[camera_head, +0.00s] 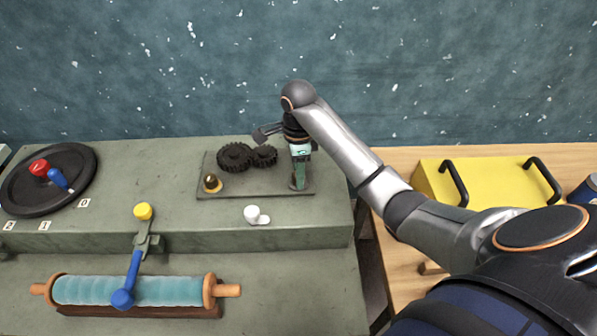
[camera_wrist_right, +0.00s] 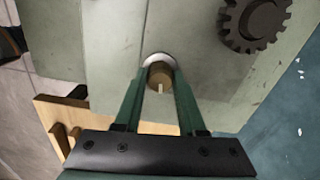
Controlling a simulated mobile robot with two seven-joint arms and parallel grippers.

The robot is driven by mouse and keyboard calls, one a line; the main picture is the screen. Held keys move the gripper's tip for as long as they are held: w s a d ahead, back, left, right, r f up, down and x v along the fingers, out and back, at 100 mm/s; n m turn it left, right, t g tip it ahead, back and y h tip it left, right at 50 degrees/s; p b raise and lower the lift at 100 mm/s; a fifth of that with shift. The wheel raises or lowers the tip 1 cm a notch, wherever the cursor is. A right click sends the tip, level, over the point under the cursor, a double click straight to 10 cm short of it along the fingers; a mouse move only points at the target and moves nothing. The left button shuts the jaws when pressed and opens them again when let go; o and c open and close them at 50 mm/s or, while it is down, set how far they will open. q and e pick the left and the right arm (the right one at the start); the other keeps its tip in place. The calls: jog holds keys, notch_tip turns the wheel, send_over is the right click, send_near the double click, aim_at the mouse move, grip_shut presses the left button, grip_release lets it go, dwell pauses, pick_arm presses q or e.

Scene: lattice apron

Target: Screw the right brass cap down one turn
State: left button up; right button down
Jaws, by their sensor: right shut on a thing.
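The right brass cap (camera_wrist_right: 160,73) shows in the right wrist view between my right gripper's green fingers, with a pale ring around its far end and a thin pale pin toward the camera. My right gripper (camera_head: 298,184) is shut on this cap and points down at the right end of the dark plate (camera_head: 232,192). In the head view the fingers hide most of the cap. The left brass cap (camera_head: 212,182), dark-topped on a brass base, stands at the plate's left end. My left gripper is not in view.
Two dark gears (camera_head: 235,157) sit on the plate left of my right gripper. A white knob (camera_head: 252,213) is in front. A lever (camera_head: 143,212), a blue roller (camera_head: 130,290) and a black handwheel (camera_head: 45,180) lie left. A yellow box (camera_head: 480,180) stands right.

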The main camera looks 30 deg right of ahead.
jog(key=m, duration=0.5)
jog(key=shift+r+m, duration=0.15)
jog(key=shift+m, duration=0.15)
jog(key=m, duration=0.4)
jog(key=shift+m, duration=0.4)
jog(key=shift+c, duration=2.4)
grip_release()
